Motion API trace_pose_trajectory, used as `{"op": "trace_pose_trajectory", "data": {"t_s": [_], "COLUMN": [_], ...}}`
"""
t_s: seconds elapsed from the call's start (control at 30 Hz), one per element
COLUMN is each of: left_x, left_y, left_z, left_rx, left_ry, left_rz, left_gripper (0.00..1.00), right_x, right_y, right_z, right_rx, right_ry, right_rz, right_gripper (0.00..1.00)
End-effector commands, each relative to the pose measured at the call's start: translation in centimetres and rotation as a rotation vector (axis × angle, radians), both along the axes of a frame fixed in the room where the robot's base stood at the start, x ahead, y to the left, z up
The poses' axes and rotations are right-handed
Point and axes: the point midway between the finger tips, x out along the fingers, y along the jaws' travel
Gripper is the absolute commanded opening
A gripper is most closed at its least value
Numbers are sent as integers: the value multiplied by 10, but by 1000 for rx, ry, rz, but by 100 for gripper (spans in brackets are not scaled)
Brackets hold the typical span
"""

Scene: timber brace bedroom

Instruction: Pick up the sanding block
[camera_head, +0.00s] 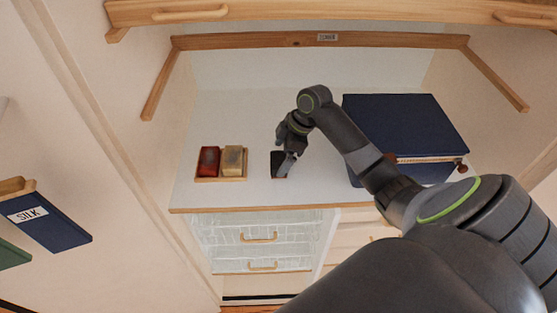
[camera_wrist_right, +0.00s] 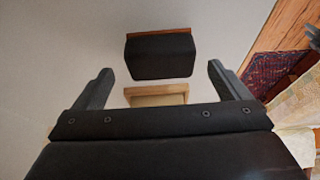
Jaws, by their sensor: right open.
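The sanding block (camera_head: 278,164) is a small dark block on the white shelf top, right of a small tray. In the right wrist view the sanding block (camera_wrist_right: 160,57) is black with a thin brown edge. It lies ahead of and between the fingertips, with a visible gap on each side. My right gripper (camera_head: 290,160) is open beside the block and hides part of it in the head view; its two fingers also show in the right wrist view (camera_wrist_right: 160,76). I cannot tell its height above the shelf. My left gripper is out of view.
A wooden tray (camera_head: 219,179) holds a red block (camera_head: 208,161) and a tan block (camera_head: 232,159). A large navy box (camera_head: 400,120) stands right of my gripper. A wooden rail (camera_head: 320,40) spans the back. A patterned rug (camera_wrist_right: 275,72) shows in the wrist view.

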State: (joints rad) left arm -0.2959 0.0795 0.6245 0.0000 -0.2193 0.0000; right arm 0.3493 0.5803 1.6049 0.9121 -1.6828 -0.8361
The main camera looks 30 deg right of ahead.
Motion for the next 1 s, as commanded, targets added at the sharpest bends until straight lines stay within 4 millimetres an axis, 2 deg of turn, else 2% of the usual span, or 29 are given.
{"op": "trace_pose_trajectory", "data": {"t_s": [0.03,0.2,0.5,0.87,0.9,1.0], "left_x": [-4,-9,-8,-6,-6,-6], "left_y": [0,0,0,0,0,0], "left_z": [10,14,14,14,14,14], "left_rx": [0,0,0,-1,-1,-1], "left_ry": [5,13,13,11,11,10], "left_rz": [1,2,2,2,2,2], "left_gripper": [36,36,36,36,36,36], "right_x": [-1,4,4,5,5,5], "right_y": [3,9,9,9,9,9], "right_z": [-2,-23,-28,-27,-27,-27], "right_rx": [4,1,-1,-1,-1,-1], "right_ry": [4,2,0,0,-1,-1], "right_rz": [-1,-1,0,0,1,1], "right_gripper": [95,95,94,47,44,44]}}
